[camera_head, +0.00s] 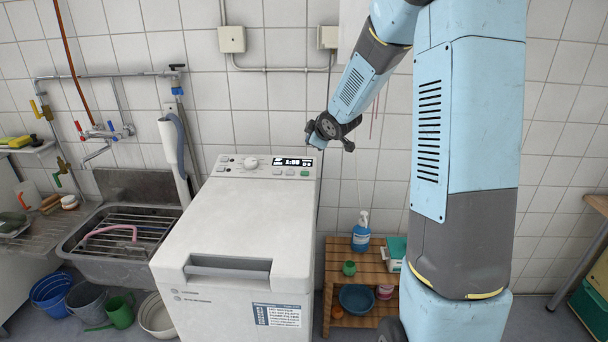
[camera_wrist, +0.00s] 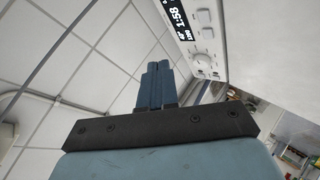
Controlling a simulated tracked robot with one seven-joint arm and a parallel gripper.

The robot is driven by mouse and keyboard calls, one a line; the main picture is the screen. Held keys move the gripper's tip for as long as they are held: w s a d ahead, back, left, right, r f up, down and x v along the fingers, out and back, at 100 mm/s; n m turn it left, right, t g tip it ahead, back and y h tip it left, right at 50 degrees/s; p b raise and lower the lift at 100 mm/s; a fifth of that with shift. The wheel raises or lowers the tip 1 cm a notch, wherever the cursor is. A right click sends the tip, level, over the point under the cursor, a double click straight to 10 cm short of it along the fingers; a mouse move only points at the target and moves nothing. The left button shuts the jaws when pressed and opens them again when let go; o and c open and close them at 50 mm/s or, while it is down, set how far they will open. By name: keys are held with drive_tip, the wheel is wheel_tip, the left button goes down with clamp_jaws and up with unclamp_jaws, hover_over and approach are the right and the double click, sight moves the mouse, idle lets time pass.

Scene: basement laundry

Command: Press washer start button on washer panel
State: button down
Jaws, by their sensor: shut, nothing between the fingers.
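The white washer (camera_head: 235,225) stands in the middle of the head view, with its control panel (camera_head: 265,167) along the top back edge. The panel has a knob, a lit display (camera_head: 293,162) and several small buttons. A green button (camera_head: 305,173), which looks like the start button, is at the panel's right end. My gripper (camera_head: 312,138) is above and behind that end, apart from the panel. In the wrist view its blue fingers (camera_wrist: 156,72) are shut and empty. The panel (camera_wrist: 205,30) shows there sideways with display and knob; the green button is not visible there.
A sink (camera_head: 120,235) with a rack is left of the washer, with buckets below. A wooden shelf (camera_head: 345,252) with a blue bottle (camera_head: 361,232) is on the right. The tiled wall (camera_head: 280,100) with pipes and boxes is close behind the panel.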

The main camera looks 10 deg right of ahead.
drive_tip(key=w+f+n, duration=0.1)
drive_tip(key=f, duration=0.1)
drive_tip(key=w+a+f+n+y, duration=0.1)
drive_tip(key=w+f, duration=0.1)
drive_tip(key=shift+w+a+f+y, duration=0.15)
drive_tip(key=shift+w+a+y, duration=0.05)
drive_tip(key=shift+y, duration=0.1)
drive_tip(key=shift+w+d+f, duration=0.15)
drive_tip(key=shift+w+f, duration=0.25)
drive_tip(key=shift+f, duration=1)
drive_tip(key=shift+w+d+f, duration=0.15)
drive_tip(key=shift+w+f, duration=0.2)
drive_tip(key=shift+f, duration=1.05)
drive_tip(key=shift+w+d+f, duration=0.15)
drive_tip(key=shift+w+f, duration=0.25)
drive_tip(key=shift+f, duration=1)
drive_tip(key=shift+w+f, duration=0.15)
drive_tip(key=shift+f, duration=0.55)
drive_tip(key=shift+r, duration=0.1)
drive_tip(key=shift+s+r, duration=0.2)
drive_tip(key=shift+r, duration=0.5)
drive_tip(key=shift+r, duration=0.1)
drive_tip(key=shift+s+a+r, duration=0.1)
drive_tip(key=shift+s+r, duration=0.15)
drive_tip(key=shift+r, duration=0.5)
drive_tip(key=shift+s+a+r, duration=0.1)
drive_tip(key=shift+s+r, duration=0.1)
drive_tip(key=shift+r, duration=0.6)
drive_tip(key=shift+s+r, duration=0.25)
drive_tip(key=shift+r, duration=0.5)
